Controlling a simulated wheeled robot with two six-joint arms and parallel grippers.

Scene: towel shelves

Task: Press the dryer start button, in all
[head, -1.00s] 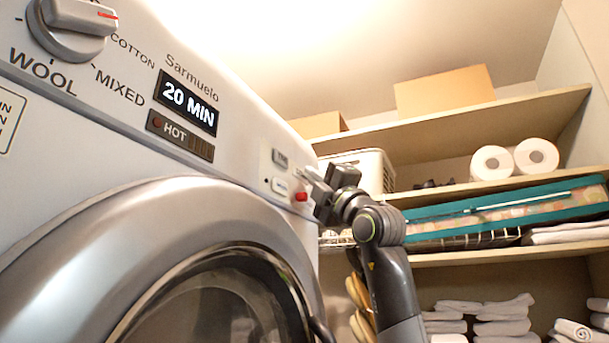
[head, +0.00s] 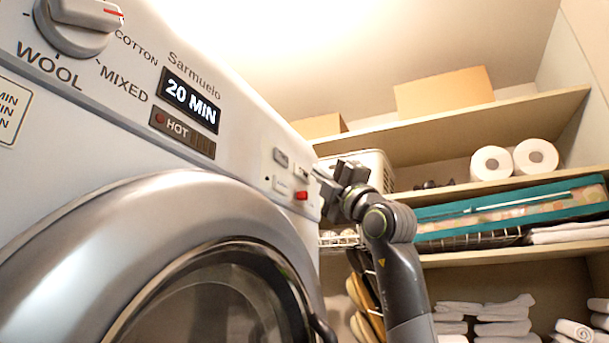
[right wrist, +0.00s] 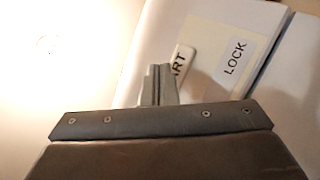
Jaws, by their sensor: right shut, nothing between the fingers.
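The white dryer (head: 90,105) fills the left of the head view, with a lit display (head: 190,97) reading "20 MIN" and a "HOT" strip below it. The start button (right wrist: 181,62) shows in the right wrist view, its label partly hidden by my fingers so that only "RT" reads. The LOCK label (right wrist: 235,60) is to its right. My right gripper (head: 319,178) is shut and empty, close to the right end of the panel; in the wrist view its fingertips (right wrist: 160,70) overlap the start button's edge. I cannot tell whether they touch. My left gripper is out of view.
A red indicator (head: 302,195) glows low on the panel's right end. The round dial (head: 75,25) is at upper left and the dryer door (head: 200,215) below. Shelves (head: 480,186) with paper rolls (head: 515,160) and towels (head: 500,312) stand right, behind my arm.

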